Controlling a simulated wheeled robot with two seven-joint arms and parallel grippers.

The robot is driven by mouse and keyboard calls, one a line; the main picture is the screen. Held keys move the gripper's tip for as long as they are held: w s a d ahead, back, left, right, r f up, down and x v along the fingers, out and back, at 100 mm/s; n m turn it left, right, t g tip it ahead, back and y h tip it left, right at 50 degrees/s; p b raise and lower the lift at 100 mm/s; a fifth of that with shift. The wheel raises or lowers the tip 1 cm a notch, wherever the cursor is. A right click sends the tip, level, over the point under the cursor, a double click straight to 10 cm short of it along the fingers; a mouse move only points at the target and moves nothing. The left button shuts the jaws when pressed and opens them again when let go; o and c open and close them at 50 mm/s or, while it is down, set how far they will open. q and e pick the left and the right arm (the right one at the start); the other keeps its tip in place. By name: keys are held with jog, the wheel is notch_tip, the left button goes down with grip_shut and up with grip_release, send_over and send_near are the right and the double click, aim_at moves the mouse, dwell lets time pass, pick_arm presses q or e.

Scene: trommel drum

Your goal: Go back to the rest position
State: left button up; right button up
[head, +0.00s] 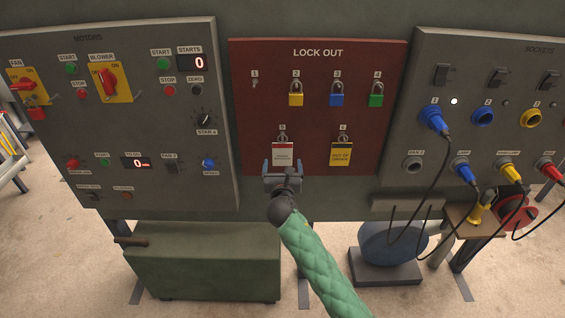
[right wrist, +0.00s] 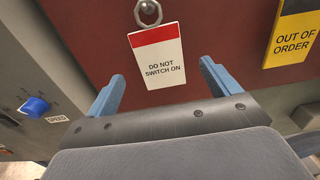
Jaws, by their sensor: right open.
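My right gripper (head: 283,175) is in front of the red lock-out board (head: 315,125), just below hook 5. In the right wrist view its two blue fingers (right wrist: 157,95) are apart with nothing between them. A red and white "DO NOT SWITCH ON" tag (right wrist: 155,58) hangs from a hook just beyond the fingertips, and it also shows in the head view (head: 283,152). I cannot tell from the pictures whether a finger touches it. My left gripper is not in view.
A yellow "OUT OF ORDER" tag (head: 341,154) hangs to the right, below yellow (head: 296,94), blue (head: 336,95) and green (head: 376,95) padlocks. The motors panel (head: 135,130) is left, the sockets panel (head: 480,75) right with hanging cables. A green box (head: 210,265) stands below.

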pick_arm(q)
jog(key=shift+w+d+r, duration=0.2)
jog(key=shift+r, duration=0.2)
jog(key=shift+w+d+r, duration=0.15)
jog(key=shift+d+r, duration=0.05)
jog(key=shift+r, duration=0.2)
pick_arm(e)
jog(key=shift+s, duration=1.4)
